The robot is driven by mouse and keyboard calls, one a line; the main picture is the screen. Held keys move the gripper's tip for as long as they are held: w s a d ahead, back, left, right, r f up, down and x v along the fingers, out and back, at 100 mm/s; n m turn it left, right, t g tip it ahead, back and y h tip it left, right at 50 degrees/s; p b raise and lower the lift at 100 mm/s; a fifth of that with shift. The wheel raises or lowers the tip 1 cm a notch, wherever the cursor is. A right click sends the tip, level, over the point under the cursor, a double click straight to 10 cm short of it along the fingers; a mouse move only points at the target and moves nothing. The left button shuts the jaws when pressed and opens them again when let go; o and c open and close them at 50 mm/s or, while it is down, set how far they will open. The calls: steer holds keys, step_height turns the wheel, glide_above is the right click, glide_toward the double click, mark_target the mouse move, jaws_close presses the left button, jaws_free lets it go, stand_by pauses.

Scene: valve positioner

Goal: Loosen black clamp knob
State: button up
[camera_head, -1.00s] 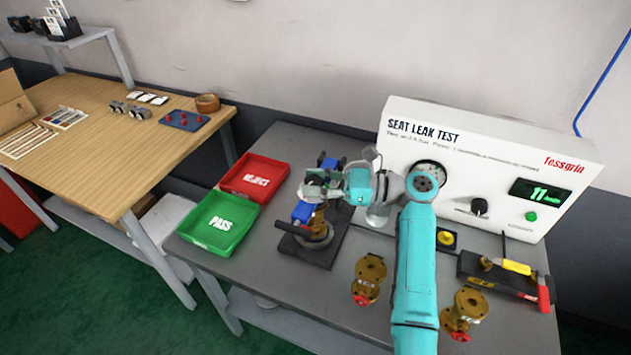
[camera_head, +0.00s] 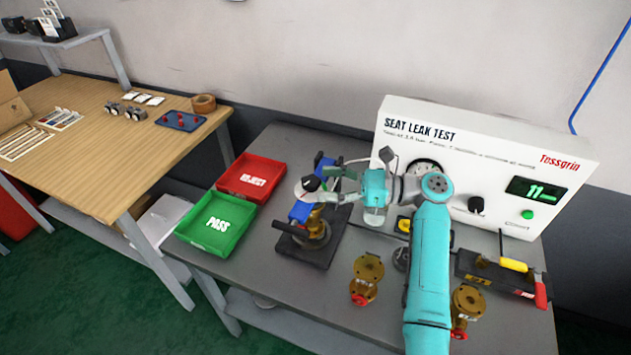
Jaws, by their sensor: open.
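The black clamp knob (camera_head: 311,184) shows as a small dark round shape at the top of the clamp fixture, on the grey bench. The fixture has a dark base plate (camera_head: 290,251), blue parts (camera_head: 299,212) and a brass valve (camera_head: 316,222) held in it. My gripper (camera_head: 309,190) reaches in from the right, with its grey fingers open at the knob. The fingers overlap the knob in this view. I cannot tell whether they touch it. Part of the fixture is hidden behind my gripper.
A red reject tray (camera_head: 281,186) and a green pass tray (camera_head: 185,236) lie left of the fixture. Brass valves (camera_head: 367,271) stand in front. The white seat leak test panel (camera_head: 545,165) stands behind.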

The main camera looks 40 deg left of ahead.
steer(key=v, duration=0.8)
stand_by(0.4)
